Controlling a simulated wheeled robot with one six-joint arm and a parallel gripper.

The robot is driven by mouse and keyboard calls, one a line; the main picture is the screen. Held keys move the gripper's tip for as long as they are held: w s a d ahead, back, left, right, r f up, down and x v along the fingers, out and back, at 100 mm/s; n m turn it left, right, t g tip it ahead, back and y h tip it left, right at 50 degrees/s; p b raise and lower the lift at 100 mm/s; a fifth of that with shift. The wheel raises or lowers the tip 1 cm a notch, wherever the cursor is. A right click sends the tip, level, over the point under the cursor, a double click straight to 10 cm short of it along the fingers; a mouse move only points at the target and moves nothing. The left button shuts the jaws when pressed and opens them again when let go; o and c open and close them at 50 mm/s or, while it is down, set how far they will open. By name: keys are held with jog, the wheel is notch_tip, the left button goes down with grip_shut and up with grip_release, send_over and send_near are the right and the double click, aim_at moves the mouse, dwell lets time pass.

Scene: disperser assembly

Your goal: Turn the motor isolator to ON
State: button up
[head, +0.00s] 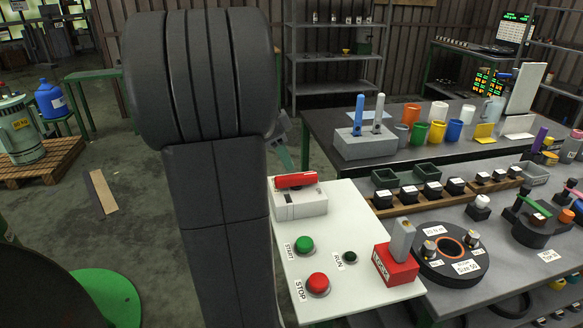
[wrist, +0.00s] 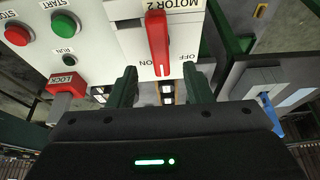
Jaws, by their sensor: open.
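The motor isolator is a light grey box (head: 300,206) with a red handle (head: 295,180), on the white panel in the head view. In the wrist view its red handle (wrist: 158,40) lies lengthwise on the box face (wrist: 133,45), under a "MOTOR 2" label. The handle's tip points toward my gripper and lies between the ON and OFF marks, closer to ON. My gripper (wrist: 162,90) is open, its two dark green fingers spread on either side of the handle's line, just short of the tip. In the head view my arm hides most of the gripper.
The white panel (head: 345,222) also carries a green START button (head: 304,245), a red STOP button (head: 318,284), a RUN lamp (head: 350,257) and a red LOCK block (head: 398,268) with a grey tab. A crowded bench (head: 440,222) stands at the right.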

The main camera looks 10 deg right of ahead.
aim_at(295, 176)
jog(key=v, duration=0.7)
jog(key=shift+r, duration=0.15)
jog(key=x, duration=1.3)
jog(key=shift+d+f, duration=0.15)
jog(key=shift+f, duration=0.2)
